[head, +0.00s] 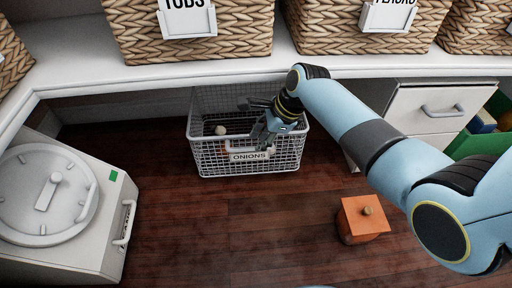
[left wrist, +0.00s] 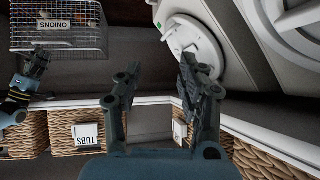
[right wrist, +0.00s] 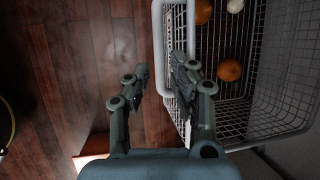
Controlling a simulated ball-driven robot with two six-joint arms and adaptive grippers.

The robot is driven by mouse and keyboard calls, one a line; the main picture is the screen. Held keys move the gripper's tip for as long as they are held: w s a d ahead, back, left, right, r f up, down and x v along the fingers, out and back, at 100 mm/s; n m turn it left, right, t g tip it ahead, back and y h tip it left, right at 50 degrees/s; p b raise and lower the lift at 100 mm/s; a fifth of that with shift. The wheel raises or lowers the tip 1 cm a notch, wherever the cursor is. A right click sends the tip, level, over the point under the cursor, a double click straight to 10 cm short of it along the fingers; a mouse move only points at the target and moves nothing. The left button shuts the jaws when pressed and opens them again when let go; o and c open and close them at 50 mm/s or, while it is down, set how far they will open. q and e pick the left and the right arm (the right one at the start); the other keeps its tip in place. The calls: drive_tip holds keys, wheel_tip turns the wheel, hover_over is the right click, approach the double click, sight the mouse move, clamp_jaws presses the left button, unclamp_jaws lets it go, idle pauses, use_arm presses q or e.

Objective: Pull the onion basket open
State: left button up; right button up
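The onion basket (head: 205,160) is a white wire basket on the wooden floor, partly under the shelf, with an "ONIONS" label (head: 249,156) and a pale handle at its front. My right gripper (head: 265,132) is at the front rim, by the handle. In the right wrist view its fingers (right wrist: 160,75) are apart, near the white front handle (right wrist: 174,45); I cannot tell whether they touch it. Brown onions (right wrist: 229,70) and a white one lie inside. My left gripper (left wrist: 158,85) is open and empty in the left wrist view, away from the basket (left wrist: 60,38).
A white appliance with a round lid (head: 90,215) stands at the left. An orange box with a knob (head: 364,219) is on the floor at the right. Wicker baskets (head: 190,45) line the shelf above. A white drawer unit (head: 425,108) stands right. The floor before the basket is clear.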

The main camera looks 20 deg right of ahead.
drive_tip(key=b+x, duration=0.1)
drive_tip(key=x, duration=0.2)
drive_tip(key=shift+b, duration=0.4)
use_arm(q)
drive_tip(key=w+d+r+t, duration=0.1)
drive_tip(key=w+r+t, duration=0.4)
drive_tip(key=r, duration=0.2)
drive_tip(key=shift+w+m+h, duration=0.4)
use_arm(e)
drive_tip(key=shift+f, duration=0.1)
drive_tip(key=shift+c, duration=0.2)
clamp_jaws()
